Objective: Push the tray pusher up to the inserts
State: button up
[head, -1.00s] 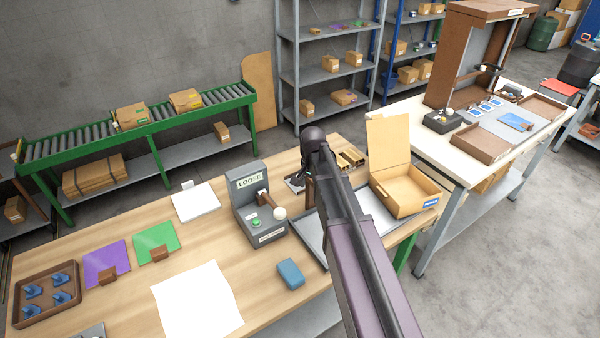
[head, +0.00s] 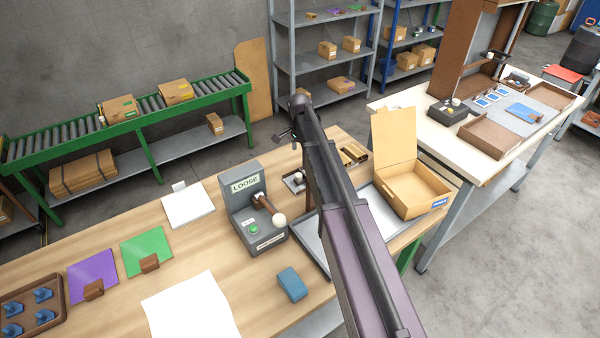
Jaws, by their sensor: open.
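The shallow grey metal tray (head: 378,211) lies on the wooden bench, partly hidden behind my arm. At its back left, a small grey piece with a white knob (head: 298,178) may be the tray pusher; my arm covers part of this area. Narrow tan and dark strips (head: 353,154) at the tray's back edge may be the inserts. I cannot tell the gap between them. My gripper (head: 284,136) is above and behind the knobbed piece, apart from it, small and dark against the background. It is open, and no held object shows.
A grey box labelled LOOSE (head: 252,208) with a lever stands left of the tray. A blue block (head: 292,285) lies in front. White paper (head: 190,308) and purple (head: 92,274) and green (head: 146,250) plates lie left.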

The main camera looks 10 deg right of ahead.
aim_at(299, 174)
jog(key=shift+w+a+f, duration=0.1)
jog(key=shift+w+f, duration=0.05)
jog(key=shift+w, duration=0.85)
jog(key=shift+f+b, duration=0.25)
jog(key=shift+b, duration=0.1)
notch_tip(299, 174, down, 13)
jog(key=b, duration=1.3)
jog(key=shift+f, duration=0.15)
grip_shut()
